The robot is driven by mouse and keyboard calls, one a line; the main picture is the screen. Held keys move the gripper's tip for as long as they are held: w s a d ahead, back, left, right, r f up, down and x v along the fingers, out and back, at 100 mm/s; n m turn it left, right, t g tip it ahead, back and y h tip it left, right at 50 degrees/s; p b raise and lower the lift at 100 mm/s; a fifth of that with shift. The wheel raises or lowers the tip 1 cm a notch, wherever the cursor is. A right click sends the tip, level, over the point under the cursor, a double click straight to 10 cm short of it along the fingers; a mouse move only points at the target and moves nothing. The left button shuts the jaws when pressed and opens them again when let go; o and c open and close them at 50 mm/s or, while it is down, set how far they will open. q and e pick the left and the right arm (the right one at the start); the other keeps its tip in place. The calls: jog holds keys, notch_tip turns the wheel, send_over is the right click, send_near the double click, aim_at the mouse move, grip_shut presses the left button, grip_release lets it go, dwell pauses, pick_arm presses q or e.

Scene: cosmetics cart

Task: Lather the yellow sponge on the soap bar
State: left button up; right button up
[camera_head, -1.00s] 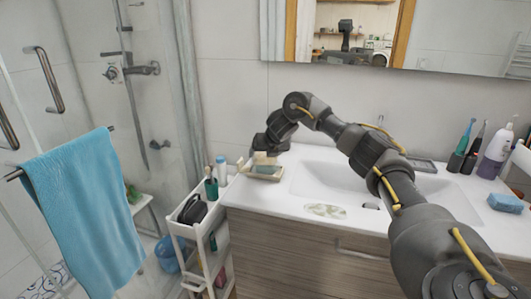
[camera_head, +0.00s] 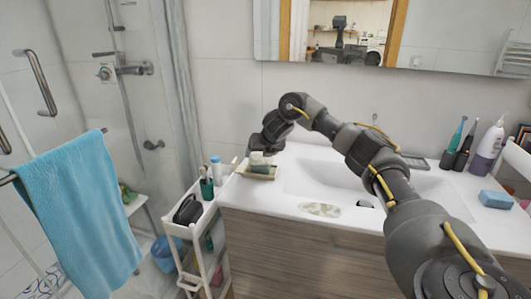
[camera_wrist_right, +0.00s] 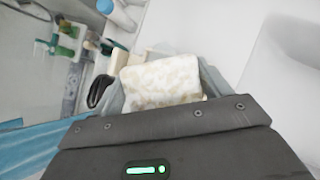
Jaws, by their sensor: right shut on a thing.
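My right gripper (camera_head: 262,154) is at the left end of the counter, over a small tan soap dish (camera_head: 262,176). It is shut on a block that I take to be the yellow sponge. In the right wrist view the sponge (camera_wrist_right: 163,80) shows a face mostly covered in white, foam-like patches over a pale cream colour. A cream bar (camera_wrist_right: 118,63), perhaps the soap bar, lies just beyond it. Whether sponge and bar touch is hard to tell. In the head view the gripper hides most of the dish's contents. My left gripper is out of view.
A white sink basin (camera_head: 325,178) lies right of the dish. A blue sponge (camera_head: 495,199), a lotion bottle (camera_head: 489,147) and toothbrushes stand at the right. A white cart (camera_head: 196,225) with a green cup stands left of the counter. A blue towel (camera_head: 78,215) hangs at left.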

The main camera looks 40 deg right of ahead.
jog(key=shift+w+a, duration=0.25)
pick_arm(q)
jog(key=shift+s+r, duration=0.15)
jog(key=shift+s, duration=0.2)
pick_arm(e)
jog(key=shift+f, duration=0.1)
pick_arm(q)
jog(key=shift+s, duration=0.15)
pick_arm(e)
jog(key=shift+s+d, duration=0.65)
jog(key=shift+s, duration=0.15)
jog(key=shift+s+d, duration=0.2)
jog(key=shift+s, duration=0.05)
jog(key=shift+w+a+p, duration=0.1)
jog(key=shift+p, duration=0.2)
jog(key=shift+w+a, duration=0.25)
jog(key=shift+w, duration=0.1)
jog(key=shift+w+a+p, duration=0.35)
jog(key=shift+w+a, duration=0.1)
jog(key=shift+w, duration=0.1)
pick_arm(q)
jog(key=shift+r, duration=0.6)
pick_arm(e)
jog(key=shift+a, duration=0.1)
